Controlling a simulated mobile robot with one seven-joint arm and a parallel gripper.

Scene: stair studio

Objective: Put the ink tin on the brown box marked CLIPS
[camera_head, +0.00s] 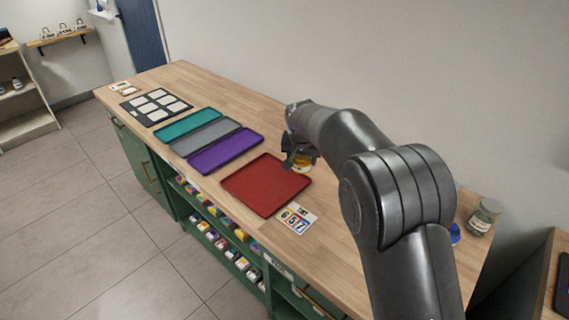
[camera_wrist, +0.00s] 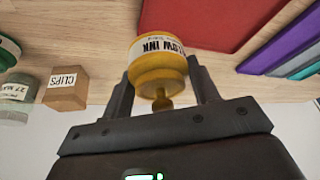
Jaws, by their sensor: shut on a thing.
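The yellow ink tin (camera_wrist: 158,62), with a white label reading "...LOW INK", is between the two fingers of my gripper (camera_wrist: 162,84) in the wrist view. My gripper is shut on it. In the head view my gripper (camera_head: 291,150) is over the wooden counter behind the red tray, and a bit of the yellow tin (camera_head: 303,163) shows beside it. The brown box marked CLIPS (camera_wrist: 66,90) stands on the counter at the left of the wrist view, apart from the tin. I cannot see the box in the head view, where my arm covers part of the counter.
The red tray (camera_head: 265,185) and the purple tray (camera_head: 224,149) lie on the counter (camera_head: 340,262). A number card (camera_head: 297,218) lies by the red tray. A glass jar (camera_head: 484,216) stands at the right end; a labelled jar (camera_wrist: 17,96) is beside the box.

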